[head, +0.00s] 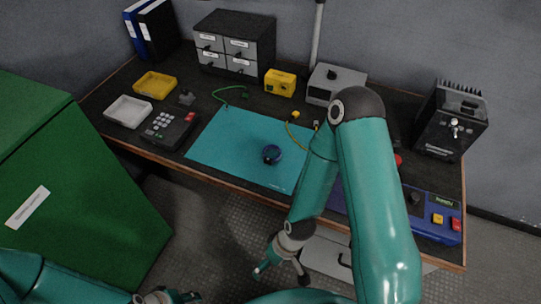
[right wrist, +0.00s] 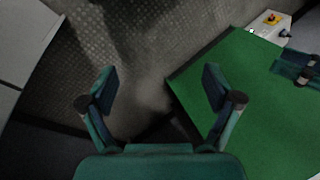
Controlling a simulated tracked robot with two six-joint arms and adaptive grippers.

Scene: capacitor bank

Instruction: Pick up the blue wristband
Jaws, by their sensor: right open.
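The blue wristband (head: 272,154), a small dark blue ring, sits on the teal mat (head: 222,141) on the workbench in the head view. My right gripper (head: 281,277) is open and empty, below the bench's front edge in the picture and well apart from the wristband. In the right wrist view my right gripper (right wrist: 160,88) has its fingers spread over the floor, and the wristband is not in sight. My left gripper (head: 166,297) shows only partly at the bottom edge of the head view; its jaws are unclear.
A green cabinet (head: 75,190) stands at left. On the bench are a keypad (head: 168,128), white tray (head: 128,110), yellow tray (head: 155,85), drawer unit (head: 235,43), yellow box (head: 280,82) and black device (head: 450,120). My right arm covers part of the bench's right side.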

